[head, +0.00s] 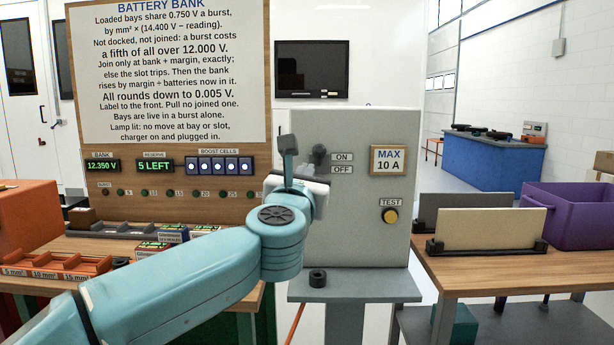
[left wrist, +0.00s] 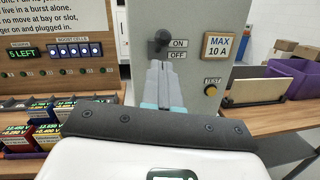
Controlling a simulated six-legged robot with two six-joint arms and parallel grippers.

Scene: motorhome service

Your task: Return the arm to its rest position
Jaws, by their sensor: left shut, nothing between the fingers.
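My left arm reaches in from the lower left of the head view, and its gripper (head: 288,145) is raised in front of the grey switch box (head: 370,240). In the left wrist view the two fingers (left wrist: 163,85) are together and empty, pointing up towards the dark switch lever (left wrist: 160,42). A small gap seems to lie between fingertips and lever, but contact is hard to judge. The lever (head: 319,155) sits beside the ON and OFF labels, partly close behind the gripper in the head view. My right gripper is in neither view.
The battery bank board (head: 170,180) stands left, reading 12.350 V and 5 LEFT. Orange trays (head: 65,266) and batteries (left wrist: 78,114) are on the bench below it. Right is a table (head: 500,270) with a purple bin (head: 570,215). A yellow TEST button (head: 390,216) is on the box.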

